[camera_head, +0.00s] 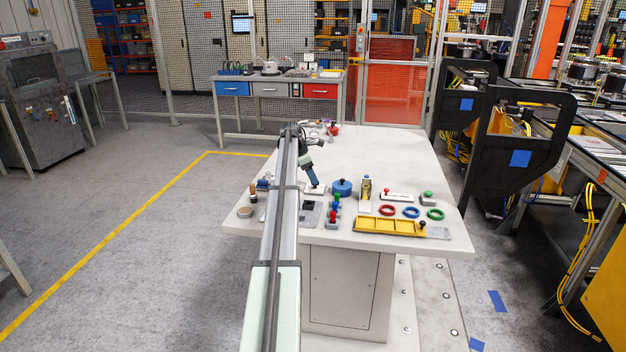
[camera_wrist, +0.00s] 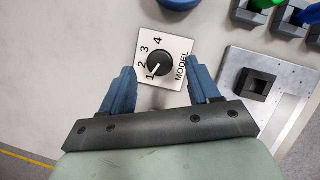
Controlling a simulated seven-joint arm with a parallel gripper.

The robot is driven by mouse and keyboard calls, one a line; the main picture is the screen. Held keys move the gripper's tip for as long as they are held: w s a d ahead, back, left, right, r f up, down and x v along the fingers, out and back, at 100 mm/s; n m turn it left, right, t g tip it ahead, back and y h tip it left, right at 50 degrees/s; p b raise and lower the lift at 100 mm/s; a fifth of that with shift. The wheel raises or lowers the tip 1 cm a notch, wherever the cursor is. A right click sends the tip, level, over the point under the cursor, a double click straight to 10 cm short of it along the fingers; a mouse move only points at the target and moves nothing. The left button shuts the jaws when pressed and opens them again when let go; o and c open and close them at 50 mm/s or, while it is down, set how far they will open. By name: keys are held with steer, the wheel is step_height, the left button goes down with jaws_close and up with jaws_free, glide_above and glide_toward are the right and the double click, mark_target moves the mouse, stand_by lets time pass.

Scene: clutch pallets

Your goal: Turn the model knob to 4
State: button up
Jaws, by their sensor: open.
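The model knob (camera_wrist: 161,62) is a round black dial on a white square plate (camera_wrist: 178,46) marked 1, 2, 3, 4 and MODEL in the wrist view. Its white pointer mark faces the lower left, toward the 1. My gripper (camera_wrist: 160,67) is open, with one blue finger on each side of the knob. Gaps show between the fingers and the knob in this view; I cannot tell the height between them. In the head view my gripper (camera_head: 315,184) is low over the white plate (camera_head: 314,190) on the table, and the knob itself is hidden or too small to make out.
A blue round object (camera_head: 342,187) stands just right of my gripper. A grey plate with a black square socket (camera_wrist: 256,85) lies to the right in the wrist view. Coloured rings, a yellow tray (camera_head: 387,226) and small blocks fill the table's front right. The table's back right (camera_head: 395,155) is clear.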

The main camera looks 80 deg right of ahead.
steer(key=shift+x, duration=1)
steer(key=shift+c, duration=0.2)
steer(key=c, duration=1)
steer(key=m, duration=0.1)
steer(key=m+y, duration=0.1)
steer(key=shift+d+m, duration=0.2)
steer(key=shift+m, duration=0.1)
steer(key=m+y, duration=0.1)
steer(key=m, duration=0.2)
steer(key=shift+d+m, duration=0.15)
steer(key=shift+m, duration=0.15)
steer(key=m+y, duration=0.1)
steer(key=m, duration=0.2)
steer(key=m+y, duration=0.1)
steer(key=m, duration=0.2)
steer(key=shift+d+t+y, duration=0.1)
steer(key=shift+t+y, duration=0.2)
steer(key=shift+t, duration=0.1)
